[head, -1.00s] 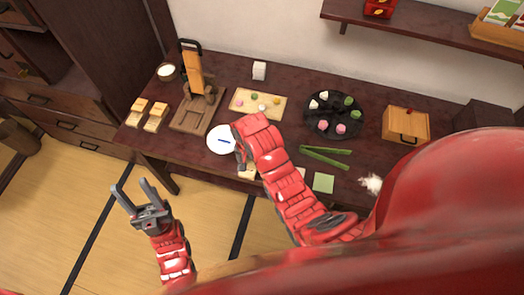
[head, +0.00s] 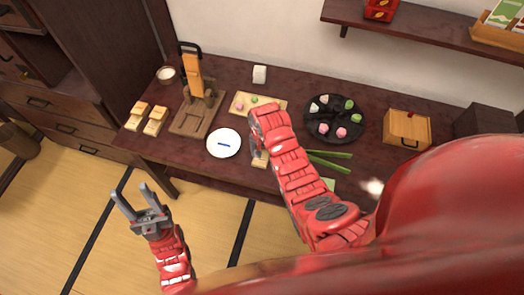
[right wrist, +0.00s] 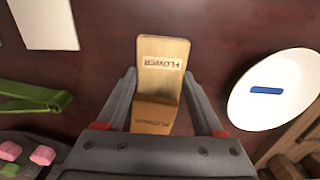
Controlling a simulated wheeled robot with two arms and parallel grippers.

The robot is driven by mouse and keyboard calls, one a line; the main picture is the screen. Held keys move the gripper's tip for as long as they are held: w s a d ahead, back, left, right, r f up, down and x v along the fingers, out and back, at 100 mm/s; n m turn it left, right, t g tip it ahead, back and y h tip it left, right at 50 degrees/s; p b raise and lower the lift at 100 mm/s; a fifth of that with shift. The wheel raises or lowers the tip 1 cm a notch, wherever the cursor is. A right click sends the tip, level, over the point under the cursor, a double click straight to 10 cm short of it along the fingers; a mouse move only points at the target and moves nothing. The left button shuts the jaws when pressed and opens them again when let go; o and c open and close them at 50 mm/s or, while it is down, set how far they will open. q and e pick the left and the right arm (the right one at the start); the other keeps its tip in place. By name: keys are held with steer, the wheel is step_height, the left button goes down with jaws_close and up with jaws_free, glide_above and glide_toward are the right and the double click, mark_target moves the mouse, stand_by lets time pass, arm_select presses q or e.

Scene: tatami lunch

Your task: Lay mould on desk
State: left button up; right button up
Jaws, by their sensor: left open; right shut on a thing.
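The wooden mould marked FLOWER (right wrist: 162,62) is between the two fingers of my right gripper (right wrist: 159,76) in the right wrist view. The gripper is shut on it, over the dark desk (right wrist: 228,28). I cannot tell whether the mould touches the desk (head: 205,170). My left gripper (head: 131,193) is open and empty, in front of the desk over the tatami.
A white plate with a blue strip (head: 224,154) lies left of the mould. Green tongs (head: 330,163) lie to its right. A black round tray of sweets (head: 333,133), a pale board (head: 240,112) and a wooden press (head: 194,120) stand behind. Two wooden blocks (head: 155,122) (head: 137,113) sit at far left.

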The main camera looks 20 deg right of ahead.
steer(key=shift+f, duration=0.15)
steer(key=o, duration=1.4)
